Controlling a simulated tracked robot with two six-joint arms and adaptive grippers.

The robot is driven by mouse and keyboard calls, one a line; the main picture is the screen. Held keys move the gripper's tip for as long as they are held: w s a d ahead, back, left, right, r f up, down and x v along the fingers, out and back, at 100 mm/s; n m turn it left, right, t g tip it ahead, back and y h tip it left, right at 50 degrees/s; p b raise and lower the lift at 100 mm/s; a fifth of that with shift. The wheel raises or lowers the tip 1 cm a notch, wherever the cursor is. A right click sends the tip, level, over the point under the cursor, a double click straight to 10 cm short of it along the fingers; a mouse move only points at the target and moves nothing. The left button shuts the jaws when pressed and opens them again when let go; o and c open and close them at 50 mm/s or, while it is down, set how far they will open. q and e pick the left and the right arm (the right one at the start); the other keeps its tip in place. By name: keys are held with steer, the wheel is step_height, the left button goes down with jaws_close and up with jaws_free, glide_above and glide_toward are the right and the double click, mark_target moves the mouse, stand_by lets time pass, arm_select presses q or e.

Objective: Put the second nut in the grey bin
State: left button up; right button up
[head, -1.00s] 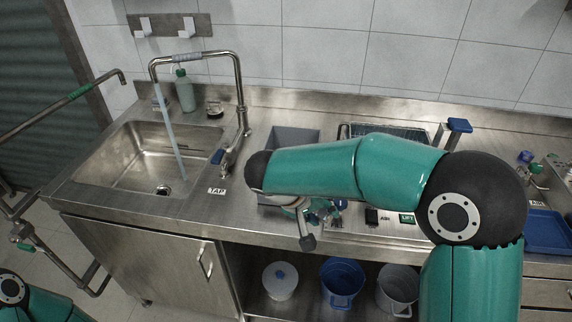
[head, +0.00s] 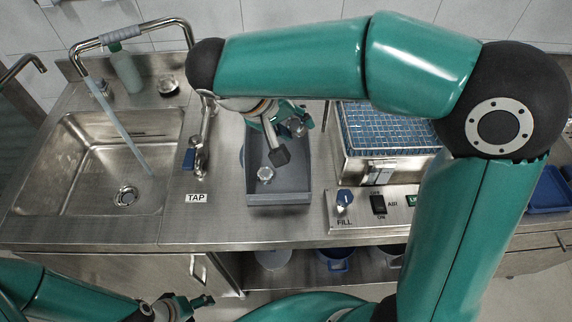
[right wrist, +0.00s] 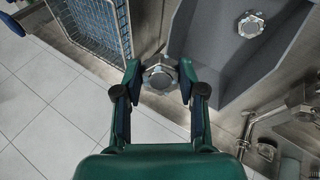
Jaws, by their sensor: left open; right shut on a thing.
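The grey bin (head: 280,199) stands on the steel counter, between the sink and the wire basket. One metal nut (head: 265,174) lies on its floor, and it also shows in the right wrist view (right wrist: 250,24). My right gripper (head: 290,137) is above the bin's back right part in the head view. In the right wrist view its fingers (right wrist: 160,72) are shut on a second hexagonal metal nut (right wrist: 160,78), near the bin's edge in the picture. My left gripper (head: 190,306) is open and empty, low at the bottom left, in front of the counter.
A sink (head: 110,160) with a running tap is at the left; the blue tap lever (head: 189,159) is beside the bin. A basket (head: 390,135) in a steel tank and a control panel (head: 375,207) are close on the right. Buckets (head: 336,259) stand below.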

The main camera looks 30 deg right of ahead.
mark_target(298, 180)
step_height(298, 180, down, 16)
steer(key=shift+f+p, duration=0.25)
steer(key=shift+p, duration=0.35)
steer(key=shift+s+a+f+b, duration=0.15)
steer(key=shift+s+f+b, duration=0.2)
steer(key=shift+f+b, duration=0.65)
jaws_close()
steer(key=o, duration=0.9)
jaws_free()
steer(key=shift+r, duration=0.2)
steer(key=shift+w+f, duration=0.1)
steer(key=shift+w, duration=0.1)
